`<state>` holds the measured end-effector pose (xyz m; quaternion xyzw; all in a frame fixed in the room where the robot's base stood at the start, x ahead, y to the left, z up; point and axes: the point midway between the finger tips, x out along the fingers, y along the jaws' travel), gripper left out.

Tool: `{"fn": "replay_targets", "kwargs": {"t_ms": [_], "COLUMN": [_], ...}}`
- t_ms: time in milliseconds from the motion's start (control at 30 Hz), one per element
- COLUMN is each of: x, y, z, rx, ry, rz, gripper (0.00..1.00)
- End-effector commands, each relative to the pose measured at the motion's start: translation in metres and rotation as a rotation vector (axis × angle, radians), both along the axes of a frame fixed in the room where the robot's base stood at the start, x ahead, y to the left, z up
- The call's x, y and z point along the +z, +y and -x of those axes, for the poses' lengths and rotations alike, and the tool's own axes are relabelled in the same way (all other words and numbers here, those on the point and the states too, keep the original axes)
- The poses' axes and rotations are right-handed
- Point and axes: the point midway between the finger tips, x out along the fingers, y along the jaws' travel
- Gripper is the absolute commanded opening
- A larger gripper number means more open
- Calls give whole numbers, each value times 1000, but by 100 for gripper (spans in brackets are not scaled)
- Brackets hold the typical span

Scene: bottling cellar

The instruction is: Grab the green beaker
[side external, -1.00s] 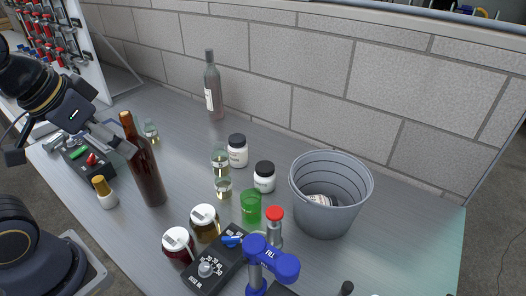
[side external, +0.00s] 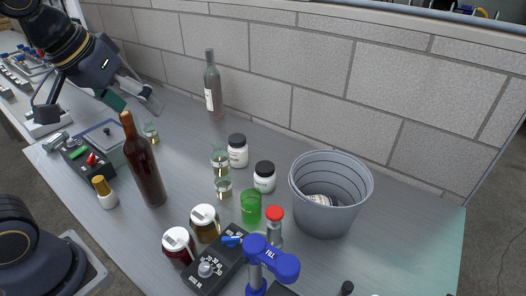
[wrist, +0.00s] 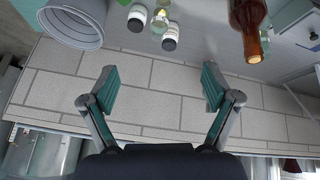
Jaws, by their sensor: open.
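The green beaker (side external: 251,207) stands upright on the metal bench in the side view, just left of the grey bucket and behind the red-capped tube. In the wrist view a small green bit (wrist: 124,2) at the top edge is probably this beaker, mostly cut off. My gripper (side external: 150,100) is raised at the upper left in the side view, well away from the beaker, beyond the brown bottle. In the wrist view my gripper (wrist: 158,88) has its two fingers spread wide with nothing between them, the block wall showing behind.
White jars (side external: 264,177), small glasses (side external: 223,187), lidded jars (side external: 205,223) and a blue FILL tap (side external: 270,258) crowd around the beaker. The grey bucket (side external: 325,220) is right of it. A clear bottle (side external: 213,88) stands by the wall.

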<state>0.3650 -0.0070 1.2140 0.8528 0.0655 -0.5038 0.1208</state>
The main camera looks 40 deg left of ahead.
Motion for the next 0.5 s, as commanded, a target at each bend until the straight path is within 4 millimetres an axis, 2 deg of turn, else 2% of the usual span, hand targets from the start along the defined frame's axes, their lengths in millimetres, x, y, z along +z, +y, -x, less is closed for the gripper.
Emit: {"fn": "replay_targets", "kwargs": {"t_ms": [33,133,233,300,400,500], "x": [2,-2,-19,-41,-79,-120], "y": [-5,-18,-36,-52,-74,-92], "z": [-19,-58,-100,-127,-157,-173], "rx": [19,63,95,111,115,97], "ry": [27,87,165,226,310,386], "rz": [18,52,72,77,69,48], "gripper": [88,88,88,88,88,88]}}
